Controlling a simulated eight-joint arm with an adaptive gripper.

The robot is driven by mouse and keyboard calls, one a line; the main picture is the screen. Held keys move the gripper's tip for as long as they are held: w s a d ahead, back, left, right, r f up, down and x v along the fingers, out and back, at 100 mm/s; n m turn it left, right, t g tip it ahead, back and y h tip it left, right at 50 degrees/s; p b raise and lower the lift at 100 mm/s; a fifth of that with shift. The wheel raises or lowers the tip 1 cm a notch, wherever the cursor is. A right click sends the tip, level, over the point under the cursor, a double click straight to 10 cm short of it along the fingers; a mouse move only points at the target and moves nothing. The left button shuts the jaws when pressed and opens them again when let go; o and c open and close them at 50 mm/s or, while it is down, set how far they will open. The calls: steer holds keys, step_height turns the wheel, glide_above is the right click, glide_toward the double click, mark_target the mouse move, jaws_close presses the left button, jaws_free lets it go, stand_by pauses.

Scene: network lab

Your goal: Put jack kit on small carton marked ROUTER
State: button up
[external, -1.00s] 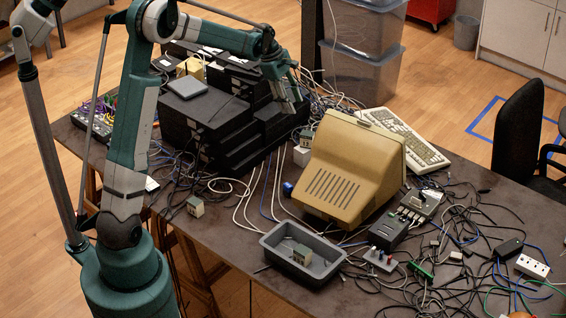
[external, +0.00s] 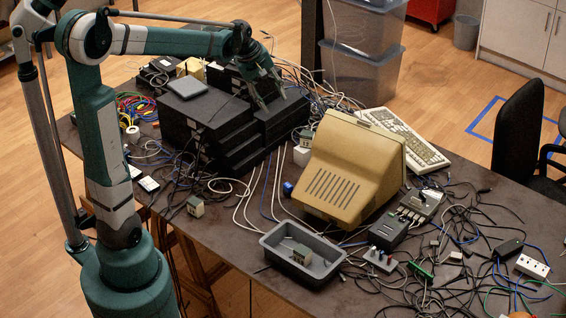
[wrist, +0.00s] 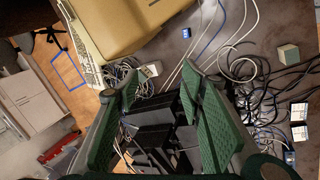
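The box by the front edge also shows in the wrist view (wrist: 289,54). A yellowish box (external: 190,67) is behind the black equipment stack. No label is readable, so I cannot tell which is the jack kit or the ROUTER carton. My gripper (external: 271,100) is above the stack's right end; its green fingers (wrist: 160,90) are apart, with nothing between them.
The black equipment stack (external: 205,120) stands below and left of my gripper. The beige monitor (external: 350,168) and keyboard (external: 405,140) are to its right. A white cube (external: 302,155) is near the monitor. Loose cables cover much of the table, especially at right.

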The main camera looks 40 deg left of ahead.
steer(key=s+d+f+m+t+y, duration=0.1)
steer(key=s+m, duration=0.5)
steer(key=s, duration=0.9)
steer(key=s+d+f+m+t, duration=0.1)
steer(key=s+m, duration=0.5)
steer(key=s, duration=0.8)
steer(key=shift+s+d+t+y, duration=0.4)
steer(key=shift+t, duration=0.2)
